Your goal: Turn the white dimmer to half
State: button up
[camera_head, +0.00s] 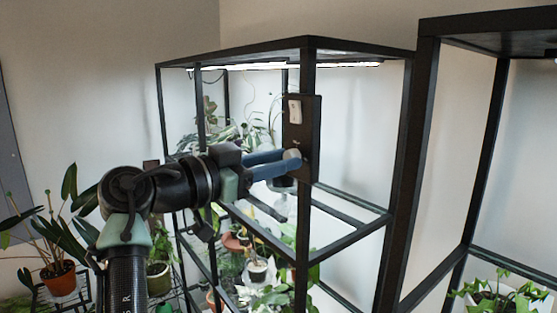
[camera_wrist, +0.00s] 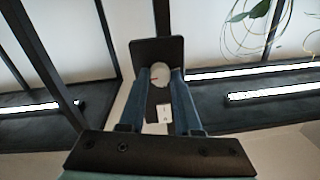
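The white dimmer (camera_head: 292,155) is a round knob low on a black plate (camera_head: 314,120) fixed to the front post of a black shelf frame. In the wrist view the dimmer (camera_wrist: 160,74) shows a short red mark pointing to the left. My gripper (camera_head: 288,161) reaches it from the left with two blue fingers. In the wrist view my gripper (camera_wrist: 161,75) has one fingertip on each side of the dimmer, with no clear gap at either side, so it looks shut on it. The fingertips hide the dimmer's side edges.
A white rocker switch (camera_head: 295,111) sits above the dimmer on the same plate. Lit strip lamps (camera_head: 340,64) run under the shelf top. Leafy plants (camera_head: 225,135) stand inside the frame. A potted plant (camera_head: 58,277) stands at left, and another black frame (camera_head: 428,130) at right.

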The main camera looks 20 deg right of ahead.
grip_shut()
jog(key=shift+n, duration=0.3)
jog(key=n+p, duration=0.1)
jog(key=n, duration=0.6)
jog(key=shift+r, duration=0.15)
jog(key=n+p, duration=0.1)
jog(key=n, duration=0.1)
jog(key=n+p, duration=0.1)
jog(key=n, duration=0.2)
jog(key=shift+r+g+y, duration=0.1)
jog(key=shift+g+y, duration=0.2)
jog(key=shift+n+p, duration=1.4)
jog(key=shift+n, duration=0.9)
